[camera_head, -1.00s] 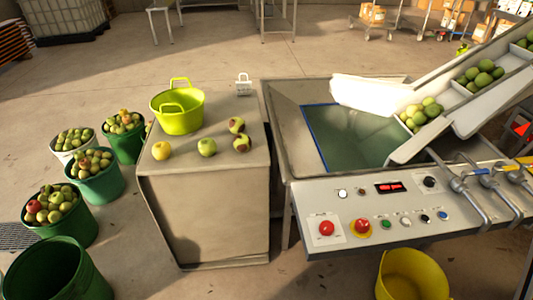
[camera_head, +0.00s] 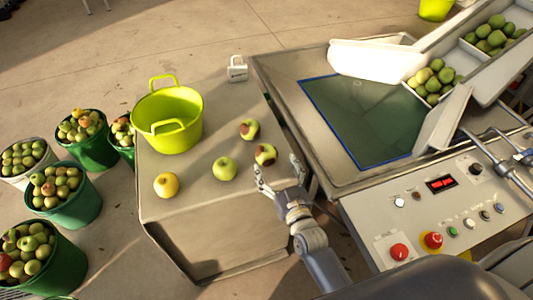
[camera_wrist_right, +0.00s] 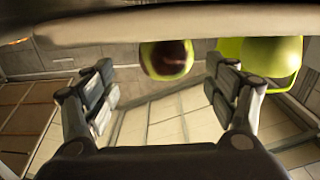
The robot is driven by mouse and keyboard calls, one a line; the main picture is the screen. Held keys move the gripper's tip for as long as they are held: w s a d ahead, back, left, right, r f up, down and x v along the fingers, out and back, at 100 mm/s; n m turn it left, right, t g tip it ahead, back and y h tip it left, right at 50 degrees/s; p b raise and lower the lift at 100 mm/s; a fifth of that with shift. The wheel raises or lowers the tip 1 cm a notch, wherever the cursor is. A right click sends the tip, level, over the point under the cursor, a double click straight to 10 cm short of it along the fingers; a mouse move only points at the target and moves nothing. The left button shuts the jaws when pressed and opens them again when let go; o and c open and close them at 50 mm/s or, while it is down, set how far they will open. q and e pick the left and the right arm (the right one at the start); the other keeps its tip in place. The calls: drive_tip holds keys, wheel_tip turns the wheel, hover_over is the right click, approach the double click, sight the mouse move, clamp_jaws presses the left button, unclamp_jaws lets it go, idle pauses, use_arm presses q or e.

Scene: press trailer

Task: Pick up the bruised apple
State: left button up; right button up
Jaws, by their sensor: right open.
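Two apples with dark brown patches lie on the table (camera_head: 205,218): a rear bruised apple (camera_head: 249,129) and a nearer bruised apple (camera_head: 265,154). A green apple (camera_head: 224,168) and a yellow apple (camera_head: 166,185) lie to their left. My right gripper (camera_head: 277,173) is open and empty, just in front of the nearer bruised apple. In the right wrist view, a bruised apple (camera_wrist_right: 166,60) shows ahead of the open right gripper (camera_wrist_right: 163,90), roughly centred between the fingers and apart from them. My left gripper is not in view.
A yellow-green basket (camera_head: 168,130) stands at the table's back left. A small white tag-like object (camera_head: 237,69) stands at the back. The press basin (camera_head: 365,125) and control panel (camera_head: 445,215) are close on the right. Several apple-filled buckets (camera_head: 70,205) stand on the floor left.

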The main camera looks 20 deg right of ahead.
sight(270, 159)
drive_tip(key=shift+w+a, duration=0.1)
drive_tip(key=shift+w, duration=0.4)
drive_tip(key=w, duration=0.1)
drive_tip(key=w+p, duration=0.1)
drive_tip(key=shift+w+a+r, duration=0.35)
drive_tip(key=shift+a, duration=0.05)
drive_tip(key=shift+w+a+f, duration=0.1)
drive_tip(key=shift+w+f, duration=0.05)
drive_tip(key=shift+w, duration=1.25)
drive_tip(key=shift+s, duration=0.1)
drive_tip(key=shift+c, duration=0.3)
drive_tip(key=c, duration=1.2)
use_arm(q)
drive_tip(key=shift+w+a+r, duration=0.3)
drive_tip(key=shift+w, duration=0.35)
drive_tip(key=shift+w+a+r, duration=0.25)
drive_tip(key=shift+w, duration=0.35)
